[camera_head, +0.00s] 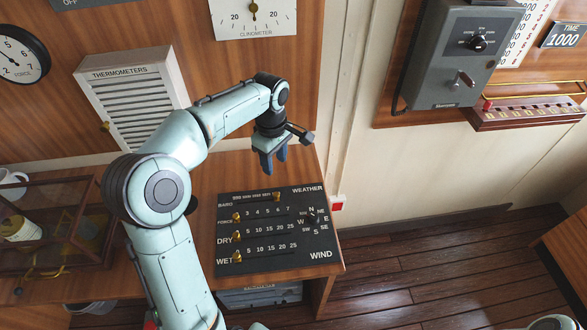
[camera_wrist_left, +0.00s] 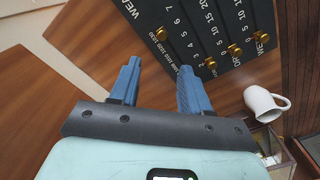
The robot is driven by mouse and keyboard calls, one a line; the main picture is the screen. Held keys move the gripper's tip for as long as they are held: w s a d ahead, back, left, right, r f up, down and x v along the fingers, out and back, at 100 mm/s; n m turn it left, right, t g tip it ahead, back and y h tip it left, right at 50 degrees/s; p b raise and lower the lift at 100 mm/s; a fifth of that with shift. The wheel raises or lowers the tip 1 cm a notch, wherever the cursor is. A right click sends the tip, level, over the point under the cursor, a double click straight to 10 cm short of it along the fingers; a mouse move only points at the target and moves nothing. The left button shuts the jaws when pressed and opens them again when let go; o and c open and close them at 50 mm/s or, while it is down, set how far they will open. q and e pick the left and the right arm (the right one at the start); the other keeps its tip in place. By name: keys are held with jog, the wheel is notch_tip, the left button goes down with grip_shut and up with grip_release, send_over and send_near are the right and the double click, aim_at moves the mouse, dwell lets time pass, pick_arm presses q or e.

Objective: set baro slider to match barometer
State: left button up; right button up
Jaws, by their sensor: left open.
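The black weather panel (camera_head: 262,262) lies on the wooden desk. Its top row is the BARO scale, and the brass baro slider knob (camera_head: 277,196) sits toward that row's right end. The same baro knob shows in the left wrist view (camera_wrist_left: 161,33), near the printed 1030 and 1020. My left gripper (camera_head: 272,168) is open and empty, above the panel's far edge and apart from the knob. Its two blue fingers (camera_wrist_left: 159,70) point toward the panel in the wrist view. I cannot pick out a barometer dial.
Brass knobs for force (camera_head: 237,217), dry (camera_head: 237,236) and wet (camera_head: 238,257) sit at the left of their rows. A wind dial (camera_head: 311,219) is at right. A glass case (camera_head: 50,183) and white mug (camera_head: 14,186) stand left. A thermometer box (camera_head: 133,95) hangs behind.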

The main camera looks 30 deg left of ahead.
pick_arm(q)
send_near(276, 194)
jog(key=shift+s+f+b, duration=0.15)
jog(key=shift+s+b, duration=0.1)
jog(key=shift+b, duration=0.05)
jog(key=f, duration=0.6)
jog(key=shift+w+f, duration=0.1)
jog(key=shift+w, duration=0.1)
jog(key=shift+w+f, duration=0.1)
jog(key=shift+f, duration=0.7)
pick_arm(e)
jog(key=shift+s+f, duration=0.6)
jog(key=shift+s, duration=0.2)
pick_arm(q)
grip_shut()
